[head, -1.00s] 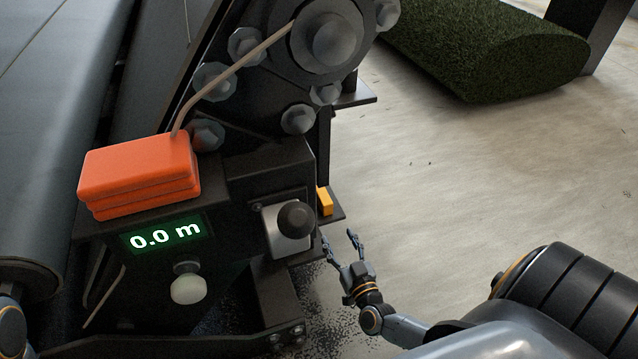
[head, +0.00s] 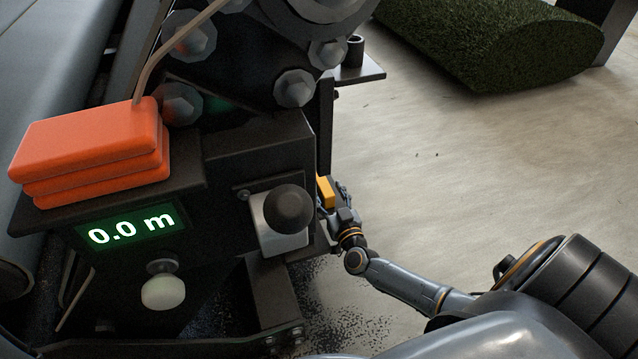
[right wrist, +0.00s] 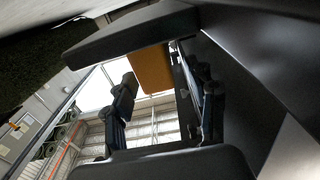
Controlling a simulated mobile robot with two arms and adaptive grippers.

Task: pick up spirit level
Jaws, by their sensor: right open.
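The spirit level shows as a small yellow-orange block (head: 325,191) at the right side of the black machine, partly hidden behind the machine's edge and my fingers. In the right wrist view its orange end (right wrist: 152,69) stands between my fingers. My right gripper (head: 338,201) is at the block, its fingers open on either side of it; the gripper also shows in the right wrist view (right wrist: 160,82). I cannot tell whether a finger touches it. My left gripper is not in view.
A black knob (head: 289,209) on a metal plate sits just left of my right gripper. Orange stacked blocks (head: 85,140) lie above a display (head: 130,228) reading 0.0 m. A small dark shelf (head: 366,75) juts out above. A turf roll (head: 500,40) lies behind; the floor (head: 480,160) at right is clear.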

